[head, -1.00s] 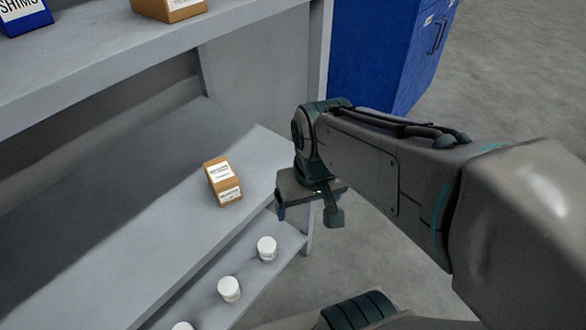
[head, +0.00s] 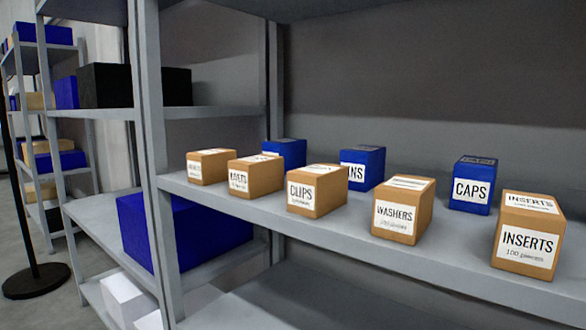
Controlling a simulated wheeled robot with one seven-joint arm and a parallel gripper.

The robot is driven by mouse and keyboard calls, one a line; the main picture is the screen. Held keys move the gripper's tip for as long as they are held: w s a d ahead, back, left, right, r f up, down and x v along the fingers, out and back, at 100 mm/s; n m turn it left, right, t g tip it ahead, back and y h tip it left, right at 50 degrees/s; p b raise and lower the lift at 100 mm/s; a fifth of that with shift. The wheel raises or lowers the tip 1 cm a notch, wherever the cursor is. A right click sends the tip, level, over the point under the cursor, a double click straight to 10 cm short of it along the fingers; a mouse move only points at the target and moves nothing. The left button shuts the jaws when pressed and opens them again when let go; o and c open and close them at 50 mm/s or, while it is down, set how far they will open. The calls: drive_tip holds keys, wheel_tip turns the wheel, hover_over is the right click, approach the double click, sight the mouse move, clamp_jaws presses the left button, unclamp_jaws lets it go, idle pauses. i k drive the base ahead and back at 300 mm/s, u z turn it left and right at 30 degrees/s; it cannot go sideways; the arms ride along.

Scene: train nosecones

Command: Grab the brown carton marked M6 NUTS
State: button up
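I cannot read M6 NUTS on any carton now in view. Brown cartons stand in a front row on the grey shelf (head: 345,224). The far-left brown carton (head: 209,167) has a label too small to read. The brown carton beside it (head: 256,177) has a short word I cannot read surely. Then come brown cartons marked CLIPS (head: 317,190), WASHERS (head: 403,208) and INSERTS (head: 528,235). My gripper is not in view.
Behind the row stand blue boxes, one marked CAPS (head: 472,185), one ending in INS (head: 361,167), and one partly hidden (head: 285,152). A grey upright (head: 151,110) divides the shelving. A large blue bin (head: 190,230) sits lower left. A black stand (head: 36,281) is on the floor.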

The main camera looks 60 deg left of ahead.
sight(206, 167)
drive_tip(key=u, duration=2.75)
drive_tip(key=k, duration=0.6)
drive_tip(key=u, duration=0.9)
drive_tip(key=i, duration=1.7)
drive_tip(key=z, duration=1)
drive_tip(key=i, duration=0.6)
drive_tip(key=z, duration=0.65)
